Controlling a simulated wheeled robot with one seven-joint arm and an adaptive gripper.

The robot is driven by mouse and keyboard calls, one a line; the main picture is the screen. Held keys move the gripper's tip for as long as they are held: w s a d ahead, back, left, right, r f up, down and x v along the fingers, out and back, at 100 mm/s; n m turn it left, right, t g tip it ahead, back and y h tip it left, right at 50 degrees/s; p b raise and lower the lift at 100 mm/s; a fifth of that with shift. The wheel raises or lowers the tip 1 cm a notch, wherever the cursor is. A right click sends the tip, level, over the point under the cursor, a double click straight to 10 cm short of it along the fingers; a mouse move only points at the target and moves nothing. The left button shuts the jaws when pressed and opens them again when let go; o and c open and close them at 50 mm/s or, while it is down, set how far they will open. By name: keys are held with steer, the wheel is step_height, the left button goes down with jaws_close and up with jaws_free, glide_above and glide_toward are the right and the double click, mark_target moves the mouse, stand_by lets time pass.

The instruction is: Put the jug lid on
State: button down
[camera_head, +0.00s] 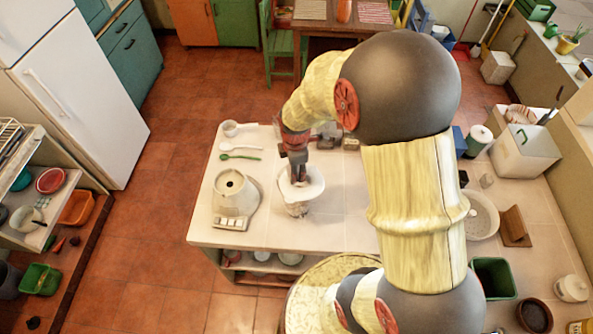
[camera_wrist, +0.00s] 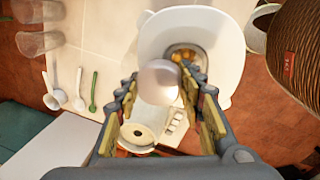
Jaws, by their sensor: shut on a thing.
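The jug (camera_head: 297,207) stands upright on the white-tiled counter, its wide pale mouth open upward. In the wrist view the jug (camera_wrist: 222,72) shows yellowish pieces at its bottom. My gripper (camera_head: 297,180) points down over the jug's mouth. In the wrist view its fingers are closed on a small round whitish lid (camera_wrist: 158,82), which overlaps the near edge of the jug's mouth in the picture. I cannot tell whether lid and jug touch. In the head view the lid is hidden by the gripper. The white blender base (camera_head: 235,198) stands left of the jug, its top bare.
Clear glasses (camera_wrist: 40,43) stand at the wrist view's upper left. The counter right of the jug is partly behind my arm.

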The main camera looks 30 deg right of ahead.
steer(key=shift+s+a+f, duration=0.1)
steer(key=shift+a+f, duration=0.05)
steer(key=shift+f, duration=0.3)
steer(key=shift+w, duration=0.3)
steer(key=shift+w+a, duration=0.2)
steer(key=shift+w, duration=0.95)
stand_by(1.1)
steer(key=c, duration=1.5)
jaws_free()
steer(key=o, duration=0.4)
steer(key=shift+w, duration=0.3)
steer(key=shift+o, duration=0.2)
steer(key=shift+r, duration=0.15)
steer(key=shift+r, duration=0.1)
step_height(320, 180, up, 12)
steer(key=s, duration=0.1)
steer(key=shift+s+a, duration=0.15)
steer(key=shift+a, duration=0.15)
